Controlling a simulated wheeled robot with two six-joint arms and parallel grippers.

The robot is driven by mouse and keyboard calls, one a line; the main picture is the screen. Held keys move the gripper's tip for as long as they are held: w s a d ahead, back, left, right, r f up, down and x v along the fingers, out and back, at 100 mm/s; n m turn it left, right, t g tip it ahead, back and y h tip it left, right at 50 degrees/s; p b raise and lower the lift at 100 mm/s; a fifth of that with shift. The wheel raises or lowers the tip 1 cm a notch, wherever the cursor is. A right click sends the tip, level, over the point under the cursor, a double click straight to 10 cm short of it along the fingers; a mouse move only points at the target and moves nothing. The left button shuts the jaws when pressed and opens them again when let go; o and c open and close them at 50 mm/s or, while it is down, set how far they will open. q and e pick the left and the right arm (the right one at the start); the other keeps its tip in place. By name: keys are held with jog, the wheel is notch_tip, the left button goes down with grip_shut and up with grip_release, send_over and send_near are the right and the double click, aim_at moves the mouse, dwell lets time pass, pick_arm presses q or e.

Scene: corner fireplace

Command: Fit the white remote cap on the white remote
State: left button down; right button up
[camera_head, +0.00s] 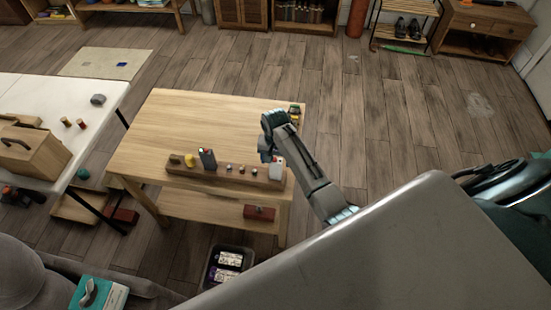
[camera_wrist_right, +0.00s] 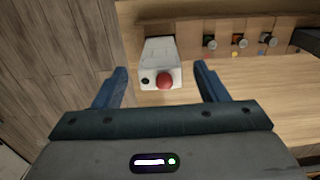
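A white remote (camera_head: 276,168) stands at the right end of a long wooden rack (camera_head: 215,175) on the wooden table. In the right wrist view the white remote (camera_wrist_right: 160,55) shows a red round part and a small black spot at its near end. My right gripper (camera_head: 268,140) is above and beside that end of the rack. Its two blue fingers (camera_wrist_right: 163,75) are apart, one to each side of the remote, with visible gaps and nothing held. I cannot make out a separate white cap. My left gripper is not in view.
The rack also holds a dark remote (camera_head: 207,158), a yellow object (camera_head: 190,160) and several small pieces. A small toy-like object (camera_head: 294,113) stands at the table's right edge. A black bin (camera_head: 228,266) is on the floor in front.

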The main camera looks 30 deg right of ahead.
jog(key=shift+r, duration=0.1)
notch_tip(320, 180, up, 9)
jog(key=b, duration=0.3)
jog(key=s+f+n+t, duration=0.1)
jog(key=s+f+n, duration=0.25)
jog(key=s, duration=1.05)
jog(key=s+r+n+t, duration=0.1)
jog(key=s+r+n, duration=0.15)
jog(key=s, duration=0.55)
jog(key=s+r+n+t, duration=0.2)
jog(key=s+r, duration=0.1)
jog(key=s, duration=0.6)
notch_tip(320, 180, down, 34)
jog(key=w+d+f+g+h+b, duration=0.1)
jog(key=d+g+b, duration=0.1)
jog(key=b, duration=0.4)
jog(key=s+f+b, duration=0.2)
jog(key=s+f, duration=0.7)
jog(key=f, duration=0.4)
jog(key=s+d+f+b, duration=0.1)
jog(key=s+f+b, duration=0.2)
jog(key=s+f, duration=0.7)
notch_tip(320, 180, down, 3)
jog(key=shift+d+g, duration=0.3)
jog(key=shift+g, duration=0.1)
